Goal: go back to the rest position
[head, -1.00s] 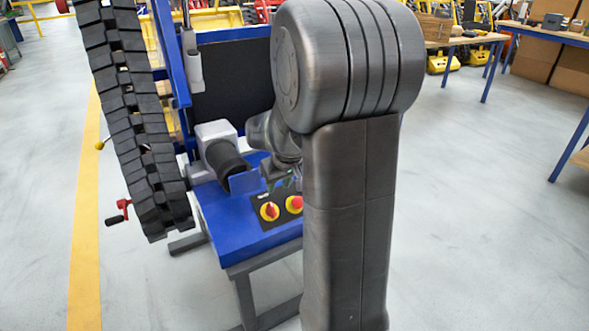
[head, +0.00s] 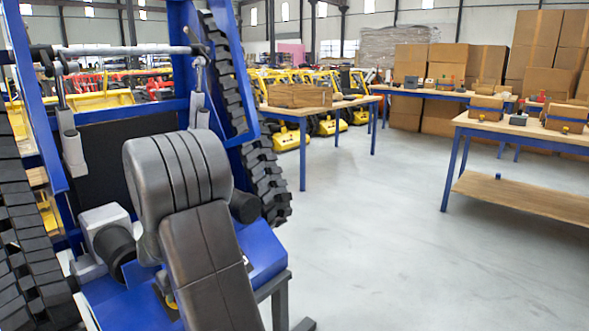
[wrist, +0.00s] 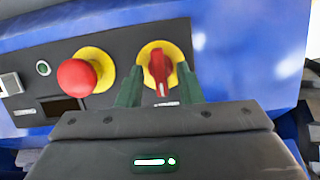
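In the wrist view the two green fingers of my gripper (wrist: 158,78) are spread apart, one on each side of a red rotary switch (wrist: 159,64) on a yellow plate. A gap shows between each finger and the red handle, and nothing is held. In the head view my dark arm hides the gripper and most of the control panel.
A red push button (wrist: 78,77) and a small green-lit button (wrist: 43,68) sit on the black panel. A blue machine (head: 262,255) with black tracks (head: 268,180) stands at left. Wooden tables (head: 520,128) stand at right. The grey floor (head: 400,260) between is clear.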

